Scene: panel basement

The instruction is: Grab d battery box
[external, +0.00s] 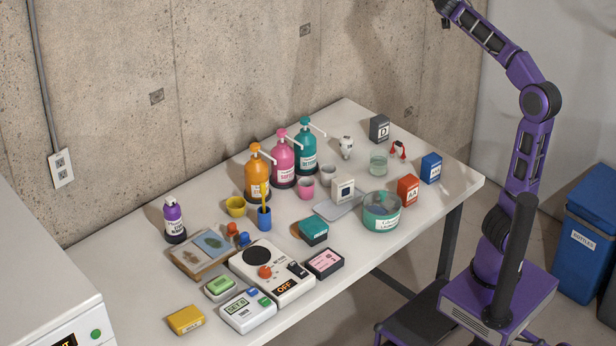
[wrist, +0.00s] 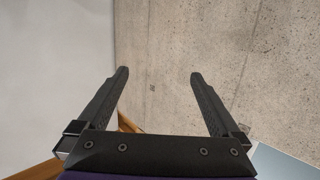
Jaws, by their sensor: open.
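The D battery box (external: 380,128) is a dark grey box with a white label marked D. It stands upright at the far back end of the table, near the concrete wall, in the external view. My gripper shows in the wrist view (wrist: 158,85) with its two black fingers spread wide and nothing between them. It faces the concrete wall and the box is not in that view. In the external view my arm is raised high, well above the box, and its end runs out at the top edge.
Near the box stand a white figure-like item (external: 346,147), a glass jar (external: 378,162), a red-and-black item (external: 398,150), a red AA box (external: 408,191) and a blue box (external: 431,168). The white table (external: 455,186) has pump bottles along the wall. Air above it is clear.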

